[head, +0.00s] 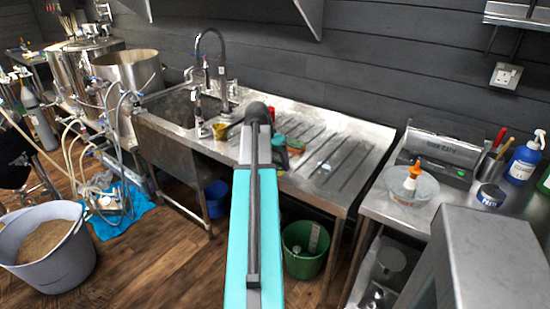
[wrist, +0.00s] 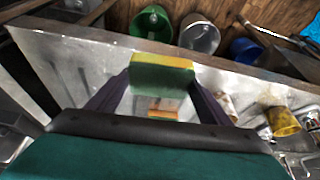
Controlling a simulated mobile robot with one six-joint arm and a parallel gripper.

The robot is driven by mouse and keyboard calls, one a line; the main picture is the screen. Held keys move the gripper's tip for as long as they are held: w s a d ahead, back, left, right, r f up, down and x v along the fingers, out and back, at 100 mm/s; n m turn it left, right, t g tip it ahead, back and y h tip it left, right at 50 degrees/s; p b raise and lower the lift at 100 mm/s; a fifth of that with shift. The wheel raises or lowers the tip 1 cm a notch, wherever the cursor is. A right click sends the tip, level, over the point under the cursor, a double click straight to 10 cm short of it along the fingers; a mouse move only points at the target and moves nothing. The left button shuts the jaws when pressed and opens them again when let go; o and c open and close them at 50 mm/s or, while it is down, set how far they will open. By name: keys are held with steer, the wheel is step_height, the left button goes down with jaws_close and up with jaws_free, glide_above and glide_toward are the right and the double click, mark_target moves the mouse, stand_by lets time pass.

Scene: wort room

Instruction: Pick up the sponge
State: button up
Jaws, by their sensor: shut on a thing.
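The sponge (wrist: 163,77), a green block with a yellow layer, sits between the fingertips of my gripper (wrist: 161,84) in the wrist view. The dark fingers close on it from both sides. It is over the steel drainboard; I cannot tell how high. In the head view my arm hides most of the gripper. An orange item (wrist: 163,114) shows below the sponge in the wrist view.
The steel drainboard (head: 345,150) has free room to the right. A green bucket (head: 305,248) stands on the floor below. A glass bowl (head: 412,187) is on the right counter.

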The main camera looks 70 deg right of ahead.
steer(key=shift+s+a+r+b, duration=0.1)
steer(key=shift+s+a, duration=0.05)
steer(key=shift+a, duration=0.6)
steer(key=shift+s+a+r+b, duration=0.1)
steer(key=shift+s+a, duration=0.1)
steer(key=shift+a, duration=0.5)
steer(key=shift+s+a+b, duration=0.1)
steer(key=shift+s+a, duration=0.05)
steer(key=shift+a, duration=0.6)
steer(key=o, duration=0.3)
steer(key=shift+c, duration=1.3)
steer(key=w+a+r+n+t+y, duration=0.15)
steer(key=w+a+n, duration=0.35)
steer(key=w+a, duration=0.95)
steer(key=w+a+r+n+t, duration=0.15)
steer(key=w+a+n, duration=0.35)
steer(key=w+a, duration=0.9)
steer(key=w+a+n+y, duration=0.1)
steer(key=w+a+n, duration=0.2)
steer(key=a, duration=0.8)
steer(key=w+a+r+n+t+y, duration=0.1)
steer(key=w+a+n, duration=0.2)
steer(key=a, duration=0.9)
steer(key=w+a+r+n+t+y, duration=0.1)
steer(key=w+a+n, duration=0.3)
steer(key=w+a, duration=0.4)
steer(key=a, duration=0.3)
steer(key=shift+w+a+r, duration=0.15)
steer(key=shift+w+a, duration=0.1)
steer(key=shift+a, duration=0.15)
